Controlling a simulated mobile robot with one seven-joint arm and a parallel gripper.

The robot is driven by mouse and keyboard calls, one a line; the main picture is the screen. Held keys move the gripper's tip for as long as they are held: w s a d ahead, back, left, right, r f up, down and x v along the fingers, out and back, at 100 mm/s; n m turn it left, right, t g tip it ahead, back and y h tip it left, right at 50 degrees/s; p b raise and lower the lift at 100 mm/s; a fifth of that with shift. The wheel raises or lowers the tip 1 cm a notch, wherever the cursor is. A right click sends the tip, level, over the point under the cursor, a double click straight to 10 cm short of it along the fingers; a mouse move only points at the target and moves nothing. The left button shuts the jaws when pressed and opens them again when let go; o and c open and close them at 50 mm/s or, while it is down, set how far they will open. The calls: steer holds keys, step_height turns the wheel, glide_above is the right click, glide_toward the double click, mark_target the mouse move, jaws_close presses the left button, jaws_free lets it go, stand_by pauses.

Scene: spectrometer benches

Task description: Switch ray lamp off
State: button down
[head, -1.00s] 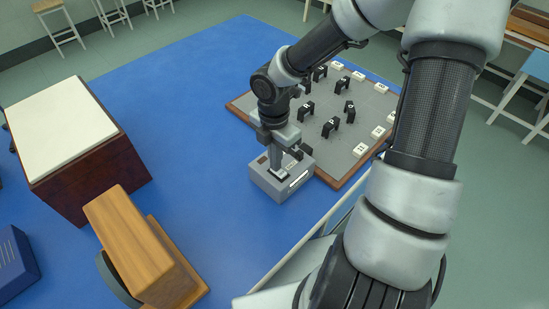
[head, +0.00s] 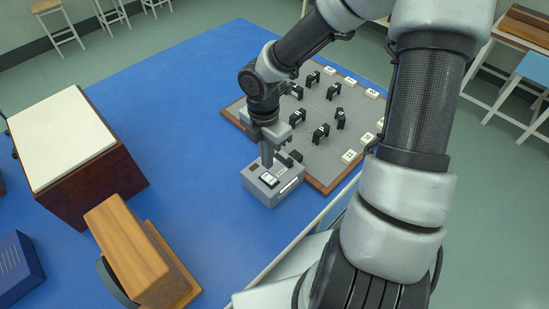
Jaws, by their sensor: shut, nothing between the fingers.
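A small grey box (head: 284,194) stands on the blue bench near its front edge. A white rocker switch (head: 269,179) in a dark frame shows on its top. A light label strip is on its front, too small to read. I cannot tell which way the rocker is tipped. My gripper (head: 267,163) is shut and empty, pointing down just behind the rocker at the far side of the box top. Whether its tips touch the box is not clear. No lamp is clearly recognisable in view.
A grey board (head: 325,153) with a wooden rim, black clips and white labelled blocks lies behind the box. A dark box with a cream top (head: 62,140), a wooden block (head: 125,245) and a blue case (head: 15,270) stand at left. The blue bench (head: 190,130) between is clear.

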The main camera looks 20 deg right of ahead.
step_height(320, 180, up, 9)
steer(key=w+p, duration=0.1)
steer(key=shift+a+p, duration=0.3)
steer(key=shift+a, duration=0.05)
